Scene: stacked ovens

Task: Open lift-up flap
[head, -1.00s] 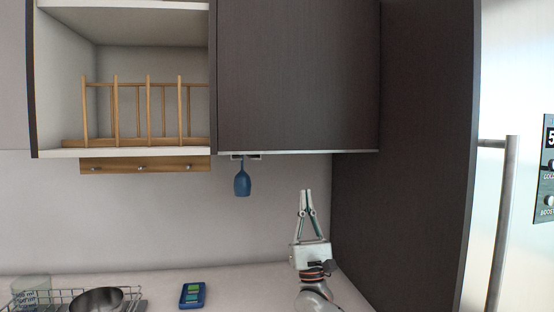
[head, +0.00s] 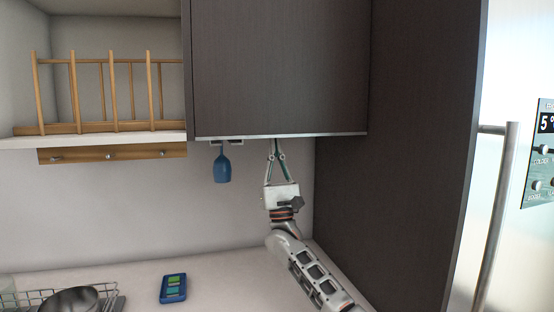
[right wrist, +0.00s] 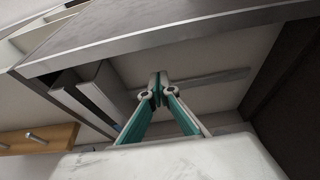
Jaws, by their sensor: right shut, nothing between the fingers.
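The dark lift-up flap (head: 280,68) closes the front of the wall cabinet in the head view. A light metal strip (head: 282,136) runs along its lower edge. In the right wrist view the flap's face (right wrist: 150,35) fills the upper part and its bottom edge crosses the picture. My right gripper (head: 276,143) is shut and empty, pointing up just under the cabinet. Its fingertips (right wrist: 158,80) meet below the cabinet's underside; whether they touch it I cannot tell. The left gripper is not in view.
A blue glass (head: 221,166) hangs under the cabinet, left of my right gripper. A tall dark panel (head: 400,150) and a fridge handle (head: 497,210) stand to the right. A wire rack, a bowl (head: 72,300) and a blue device (head: 173,288) are on the counter.

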